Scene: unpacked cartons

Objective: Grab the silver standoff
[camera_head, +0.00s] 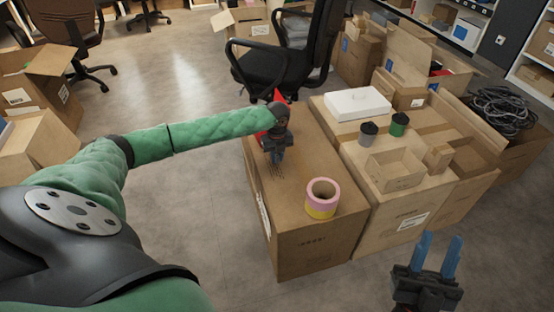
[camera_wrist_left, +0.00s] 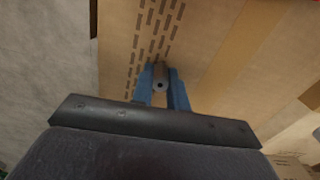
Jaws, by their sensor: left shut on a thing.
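The silver standoff (camera_wrist_left: 160,82) is a small grey cylinder with a hole in its end. In the left wrist view it sits between the two blue fingers of my left gripper (camera_wrist_left: 162,92), which is shut on it. In the head view my left gripper (camera_head: 277,156) points down at the top of a brown carton (camera_head: 312,240), and the standoff is too small or hidden to make out there. I cannot tell whether the standoff still touches the carton. My right gripper (camera_head: 438,258) is open and empty at the lower right, its blue fingers apart.
A pink and yellow tape roll (camera_head: 321,198) stands on the same carton. The cartons to the right hold a white box (camera_head: 357,104), a grey cup (camera_head: 368,134), a green cup (camera_head: 399,124) and a small open box (camera_head: 394,170). A black office chair (camera_head: 285,68) stands behind.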

